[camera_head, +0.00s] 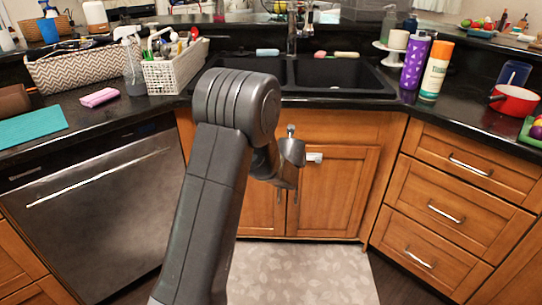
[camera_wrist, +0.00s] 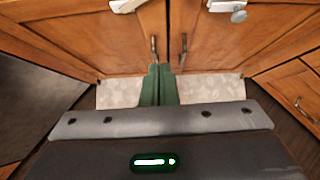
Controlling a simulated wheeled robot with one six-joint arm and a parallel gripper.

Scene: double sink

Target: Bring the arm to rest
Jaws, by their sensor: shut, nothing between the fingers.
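My gripper (camera_wrist: 160,72) shows in the wrist view as two green fingers pressed together, shut and empty. Its fingertips appear in front of the gap between the two wooden cabinet doors, above the pale floor mat in the picture. In the head view my arm rises from the bottom centre, bends at a large grey joint in front of the sink, and folds down to the right. The gripper fingers are hidden there behind my arm.
The sink cabinet doors (camera_head: 331,190) have metal handles and a white latch (camera_head: 314,157). A dishwasher (camera_head: 95,210) stands left, drawers (camera_head: 440,205) right. The black double sink (camera_head: 335,75) is behind my arm. A patterned mat (camera_head: 300,275) covers the floor.

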